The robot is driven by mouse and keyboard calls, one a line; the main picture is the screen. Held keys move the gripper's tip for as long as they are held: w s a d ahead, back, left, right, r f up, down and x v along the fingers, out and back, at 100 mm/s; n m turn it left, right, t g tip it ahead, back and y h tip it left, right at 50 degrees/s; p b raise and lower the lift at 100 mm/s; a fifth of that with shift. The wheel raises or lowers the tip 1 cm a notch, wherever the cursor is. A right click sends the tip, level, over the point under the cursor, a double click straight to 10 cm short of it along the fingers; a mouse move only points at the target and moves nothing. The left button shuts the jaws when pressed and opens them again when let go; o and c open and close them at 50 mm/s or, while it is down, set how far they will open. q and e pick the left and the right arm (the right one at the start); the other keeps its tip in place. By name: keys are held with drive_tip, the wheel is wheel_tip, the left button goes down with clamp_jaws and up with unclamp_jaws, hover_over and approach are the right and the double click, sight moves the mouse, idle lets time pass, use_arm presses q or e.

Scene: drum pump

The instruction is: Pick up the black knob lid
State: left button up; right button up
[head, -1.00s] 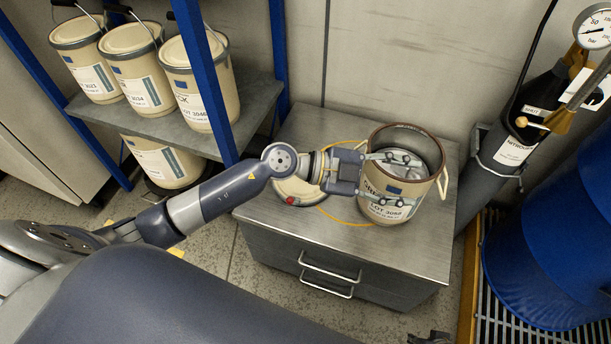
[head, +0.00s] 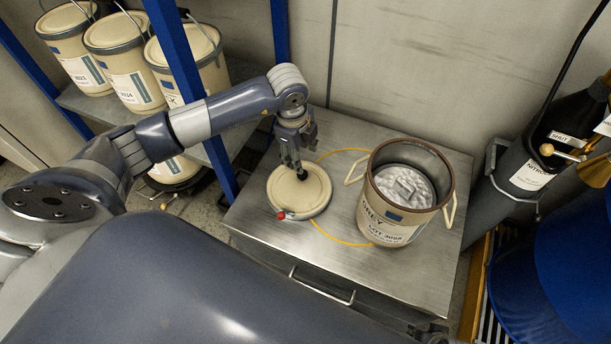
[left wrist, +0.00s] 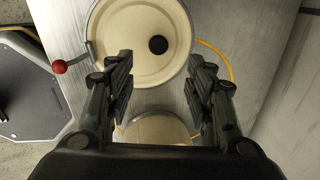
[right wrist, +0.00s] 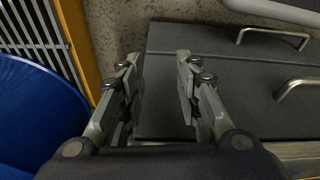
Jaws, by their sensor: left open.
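The cream round lid (head: 314,196) lies flat on the grey metal cabinet top, left of the open pot. Its black knob (head: 302,174) stands near its middle and shows clearly in the left wrist view (left wrist: 158,45). My left gripper (head: 297,156) points down over the lid, close above the knob. Its fingers (left wrist: 160,75) are open and empty, with the knob beyond the tips in the wrist view. Whether they touch the knob cannot be told. My right gripper (right wrist: 158,62) is open and empty in front of the cabinet drawers.
The open cream pot (head: 395,222) with grey-white contents stands right of the lid. A yellow hose (head: 335,236) runs behind and beneath the lid. A red ball (head: 281,215) sits at the lid's edge. Blue rack posts (head: 205,95) and cream cans (head: 125,60) stand left.

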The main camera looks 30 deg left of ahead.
use_arm(q)
drive_tip(key=b, duration=0.1)
hover_over(300, 175)
wheel_tip(300, 175, down, 6)
drive_tip(key=shift+r, duration=0.15)
drive_tip(key=f, duration=0.2)
drive_tip(key=f+b, duration=0.1)
drive_tip(key=f, duration=0.1)
drive_tip(key=shift+w+d, duration=0.2)
drive_tip(key=shift+w+f, duration=0.1)
drive_tip(key=shift+f, duration=0.25)
clamp_jaws()
use_arm(e)
drive_tip(key=w+v, duration=0.1)
drive_tip(key=v, duration=0.7)
drive_tip(key=shift+w+r+t, duration=0.2)
drive_tip(key=shift+w+t, duration=0.1)
drive_tip(key=shift+w, duration=0.35)
